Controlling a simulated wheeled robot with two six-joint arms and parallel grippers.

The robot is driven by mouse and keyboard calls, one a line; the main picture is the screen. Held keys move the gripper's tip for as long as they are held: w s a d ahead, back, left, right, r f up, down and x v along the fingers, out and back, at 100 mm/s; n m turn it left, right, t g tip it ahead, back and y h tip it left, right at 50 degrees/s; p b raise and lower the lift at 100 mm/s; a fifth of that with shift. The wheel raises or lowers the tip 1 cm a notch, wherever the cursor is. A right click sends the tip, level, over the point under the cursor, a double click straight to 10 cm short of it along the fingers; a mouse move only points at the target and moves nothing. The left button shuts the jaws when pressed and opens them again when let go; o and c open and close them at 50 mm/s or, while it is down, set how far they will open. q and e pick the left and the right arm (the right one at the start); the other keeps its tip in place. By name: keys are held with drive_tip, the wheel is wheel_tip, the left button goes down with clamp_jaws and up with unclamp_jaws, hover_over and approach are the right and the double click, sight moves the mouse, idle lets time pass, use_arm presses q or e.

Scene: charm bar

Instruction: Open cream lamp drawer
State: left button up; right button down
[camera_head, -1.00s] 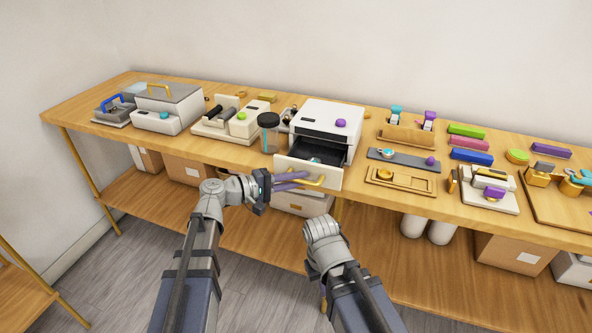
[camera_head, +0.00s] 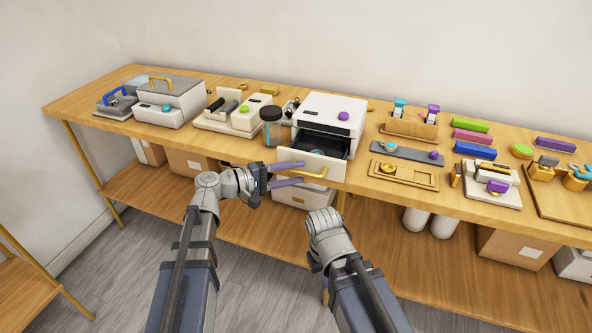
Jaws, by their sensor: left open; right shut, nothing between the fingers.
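The cream lamp box (camera_head: 335,108) with a purple knob on top stands at the table's front edge, in the middle. Its drawer (camera_head: 292,164) is pulled out toward me, past the table edge, and its dark inside shows. A yellow handle (camera_head: 311,172) is on the drawer front. My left gripper (camera_head: 302,173) is open, its two purple fingers spread just in front of the drawer front, left of the handle. I cannot tell whether a finger touches it.
A dark-lidded jar (camera_head: 271,126) stands close at the box's left. A grey strip (camera_head: 407,152) and a wooden tray (camera_head: 404,175) lie at its right. A white machine (camera_head: 168,104) is further left. The shelf below holds boxes. The floor in front is clear.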

use_arm(q)
drive_tip(key=w+f+v, duration=0.1)
drive_tip(key=v, duration=0.5)
drive_tip(key=shift+a+r, duration=0.45)
drive_tip(key=shift+a, duration=0.15)
drive_tip(key=s+d+f+m+g+y, duration=0.6)
drive_tip(key=s+d+f, duration=0.35)
drive_tip(key=f, duration=0.35)
drive_tip(key=s+a+f+m+g+y, duration=0.2)
drive_tip(key=s+a+f+m+y, duration=0.3)
drive_tip(key=s+y, duration=0.45)
wheel_tip(320, 180, up, 15)
drive_tip(key=p, duration=1.6)
drive_tip(key=shift+w+a+t, duration=0.25)
drive_tip(key=shift+w+t, duration=0.05)
drive_tip(key=shift+w, duration=0.15)
